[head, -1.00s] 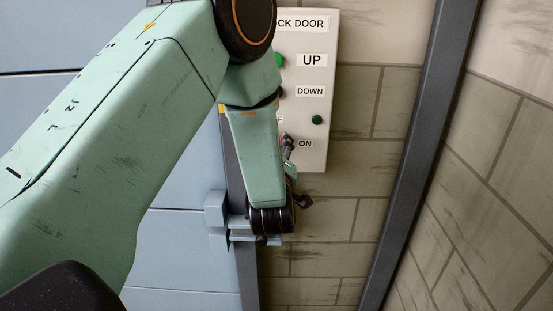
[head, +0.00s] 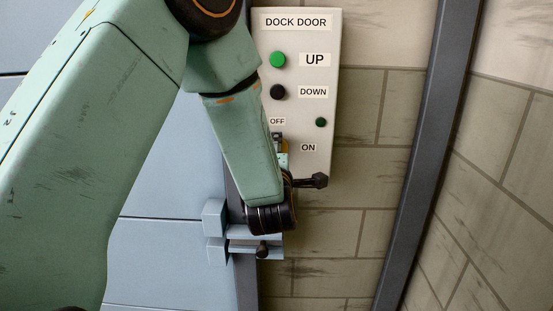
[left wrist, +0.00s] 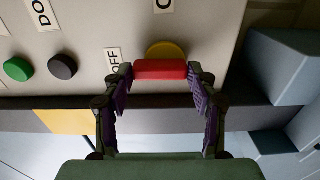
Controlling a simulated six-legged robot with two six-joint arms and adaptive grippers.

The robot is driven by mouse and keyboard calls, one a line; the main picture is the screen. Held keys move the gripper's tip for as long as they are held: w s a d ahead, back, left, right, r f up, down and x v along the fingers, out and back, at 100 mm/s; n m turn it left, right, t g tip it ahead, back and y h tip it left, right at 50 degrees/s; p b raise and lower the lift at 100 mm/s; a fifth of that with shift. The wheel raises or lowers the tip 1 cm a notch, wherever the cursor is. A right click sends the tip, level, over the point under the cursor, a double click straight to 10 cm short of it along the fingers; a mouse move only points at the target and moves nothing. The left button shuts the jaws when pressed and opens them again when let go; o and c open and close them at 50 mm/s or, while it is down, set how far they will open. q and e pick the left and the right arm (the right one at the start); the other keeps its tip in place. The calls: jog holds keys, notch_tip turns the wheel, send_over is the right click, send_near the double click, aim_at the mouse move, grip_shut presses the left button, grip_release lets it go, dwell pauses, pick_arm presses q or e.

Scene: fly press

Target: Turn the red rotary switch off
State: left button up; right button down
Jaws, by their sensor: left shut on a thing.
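The red rotary switch (left wrist: 162,69) shows in the left wrist view as a red bar on a yellow round base (left wrist: 166,50). My left gripper (left wrist: 161,75) is shut on it, with one finger at each end of the bar. The OFF label (left wrist: 114,61) is just left of the bar there; the other label is cut off at the top. In the head view my left forearm and wrist hide most of the switch, between the OFF label (head: 277,121) and the ON label (head: 308,147). My right gripper is not in view.
The grey DOCK DOOR panel (head: 322,60) carries a green UP button (head: 278,60), a black DOWN button (head: 278,92) and a small dark green light (head: 321,122). A blue latch bracket (head: 214,217) is below left.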

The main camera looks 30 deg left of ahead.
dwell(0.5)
pick_arm(q)
jog(key=o, duration=1.1)
jog(key=shift+w, duration=0.1)
jog(key=shift+o, duration=0.2)
jog(key=v, duration=0.7)
jog(key=shift+s, duration=0.3)
jog(key=shift+d, duration=0.1)
